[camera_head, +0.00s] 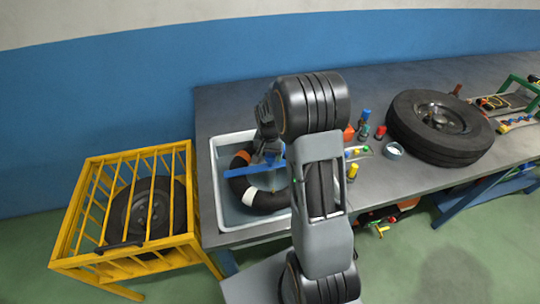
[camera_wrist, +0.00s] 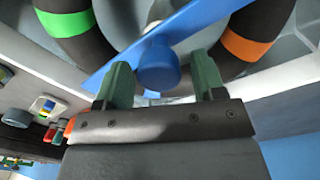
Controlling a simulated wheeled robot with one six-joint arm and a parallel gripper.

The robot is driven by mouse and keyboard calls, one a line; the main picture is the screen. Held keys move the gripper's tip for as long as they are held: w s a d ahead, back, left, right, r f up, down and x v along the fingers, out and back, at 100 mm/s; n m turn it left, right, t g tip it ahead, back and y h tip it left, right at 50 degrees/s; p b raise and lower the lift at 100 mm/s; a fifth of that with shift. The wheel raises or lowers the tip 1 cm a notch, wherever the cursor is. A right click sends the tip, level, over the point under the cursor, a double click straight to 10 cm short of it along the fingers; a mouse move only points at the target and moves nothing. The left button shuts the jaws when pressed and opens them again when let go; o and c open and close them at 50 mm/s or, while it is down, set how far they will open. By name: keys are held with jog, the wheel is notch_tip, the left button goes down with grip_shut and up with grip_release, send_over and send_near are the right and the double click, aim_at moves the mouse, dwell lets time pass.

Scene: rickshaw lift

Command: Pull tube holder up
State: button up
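The tube holder is a blue bar (camera_head: 236,171) lying across the black inner tube (camera_head: 262,199) in the water tub (camera_head: 222,206). The tube carries white and orange bands, and a green band shows in the wrist view. The holder's bar (camera_wrist: 185,38) runs diagonally in the wrist view, with a round blue knob (camera_wrist: 158,70) on it. My gripper (camera_wrist: 162,67) is open, its two green fingers on either side of the knob. Gaps show between the knob and both fingers. In the head view my arm hides part of the tub and tube.
A yellow cage (camera_head: 130,215) with a wheel inside stands left of the grey table (camera_head: 240,105). A large tyre (camera_head: 440,125) lies on the table at right. Small bottles and a cup (camera_head: 393,151) stand between tub and tyre.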

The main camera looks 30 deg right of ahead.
jog(key=shift+o, duration=0.2)
jog(key=shift+f, duration=0.1)
notch_tip(320, 180, up, 14)
jog(key=shift+w+a+b, duration=0.15)
jog(key=shift+a+b, duration=0.05)
jog(key=shift+b, duration=0.25)
jog(key=shift+f, duration=0.1)
dwell(0.4)
jog(key=s+a+r+n+t, duration=0.1)
jog(key=s+a+n+t, duration=0.1)
jog(key=s, duration=0.7)
jog(key=s+a+r+n+t, duration=0.1)
jog(key=s+a+n+t, duration=0.1)
jog(key=s+a+n, duration=0.3)
jog(key=shift+s+a+n, duration=0.3)
jog(key=shift+s+a, duration=0.9)
jog(key=shift+s, duration=0.8)
jog(key=shift+r, duration=0.1)
